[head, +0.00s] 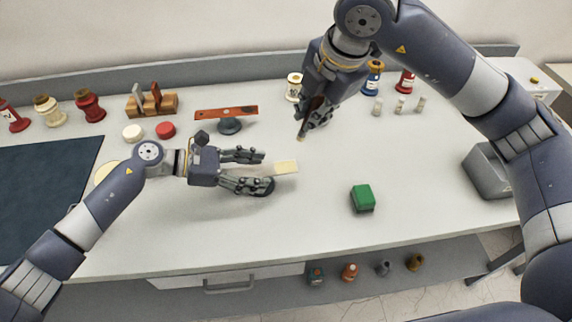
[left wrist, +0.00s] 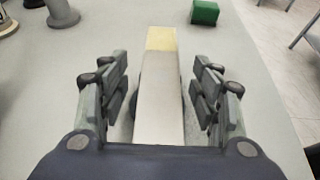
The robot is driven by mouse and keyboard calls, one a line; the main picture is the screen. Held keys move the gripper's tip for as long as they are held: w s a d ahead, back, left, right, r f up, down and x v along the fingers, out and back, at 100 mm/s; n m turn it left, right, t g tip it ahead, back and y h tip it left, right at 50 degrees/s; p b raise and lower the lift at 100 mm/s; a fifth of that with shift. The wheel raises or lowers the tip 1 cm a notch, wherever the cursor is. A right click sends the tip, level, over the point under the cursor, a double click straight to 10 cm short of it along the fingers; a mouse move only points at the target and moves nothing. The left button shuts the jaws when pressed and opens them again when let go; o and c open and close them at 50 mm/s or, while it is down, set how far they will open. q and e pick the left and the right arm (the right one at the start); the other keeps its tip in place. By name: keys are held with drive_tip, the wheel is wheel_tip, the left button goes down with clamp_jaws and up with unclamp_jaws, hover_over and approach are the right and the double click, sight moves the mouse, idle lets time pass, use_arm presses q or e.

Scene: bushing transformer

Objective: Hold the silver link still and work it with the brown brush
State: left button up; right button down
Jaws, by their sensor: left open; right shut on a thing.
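The silver link (left wrist: 160,100) is a flat bar with a pale yellow end. In the left wrist view it lies lengthwise between the fingers of my left gripper (left wrist: 160,95), with a gap on each side. In the head view its pale end (head: 285,167) sticks out past the fingertips of that open gripper (head: 266,170); the rest is mostly hidden by the fingers. My right gripper (head: 315,119) is above the bench, further back and to the right, shut on the brown brush (head: 304,128). The brush points down, its tip apart from the link, and is largely hidden by the fingers.
A green block (head: 362,198) stands right of the link. Behind are an orange bar on a dark stand (head: 229,126), a red disc (head: 166,130) and several spools. A grey container (head: 485,172) is at the right. The front middle of the bench is clear.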

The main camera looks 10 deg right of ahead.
use_arm(q)
drive_tip(key=v, duration=1)
drive_tip(key=shift+f, duration=0.15)
drive_tip(key=shift+a+r, duration=0.35)
drive_tip(key=shift+a, duration=0.05)
